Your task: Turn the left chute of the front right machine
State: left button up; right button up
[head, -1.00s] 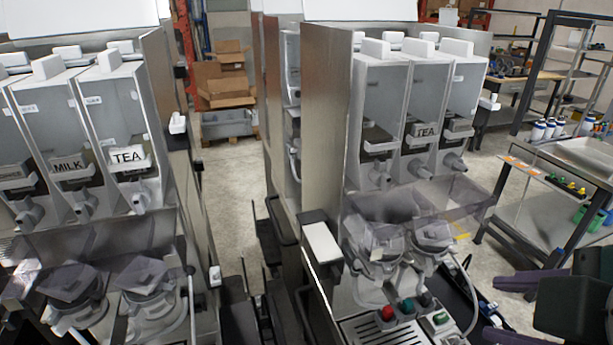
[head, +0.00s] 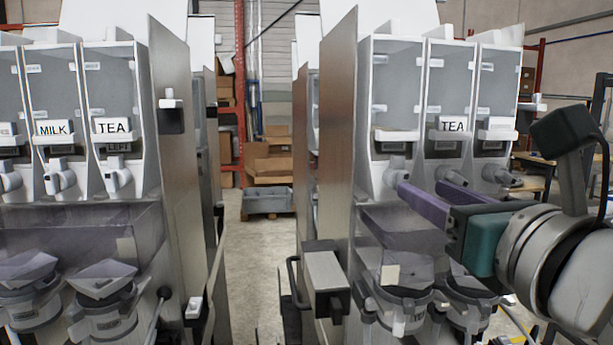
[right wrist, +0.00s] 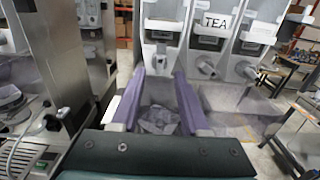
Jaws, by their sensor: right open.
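The front right machine (head: 337,140) has three clear canisters in a row, with a TEA label on the middle one. Its left chute (head: 394,174) is a grey spout below the left canister. My right gripper (head: 421,188) comes in from the right, its purple fingers pointing at the left chute. In the right wrist view the open fingers (right wrist: 160,74) stand apart, with the left chute (right wrist: 161,60) just beyond and between their tips. Nothing is held, and I cannot tell whether a finger touches the chute. My left gripper is not in view.
The middle chute (head: 455,177) and right chute (head: 502,176) are close beside my right gripper. A clear splash guard (head: 385,228) and mixing bowls (head: 402,300) lie below. Another machine with MILK and TEA labels (head: 115,128) stands at left, with an aisle (head: 258,250) between.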

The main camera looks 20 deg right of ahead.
aim_at(399, 174)
jog(key=x, duration=0.4)
jog(key=shift+w+d, duration=0.1)
jog(key=shift+w, duration=0.3)
grip_shut()
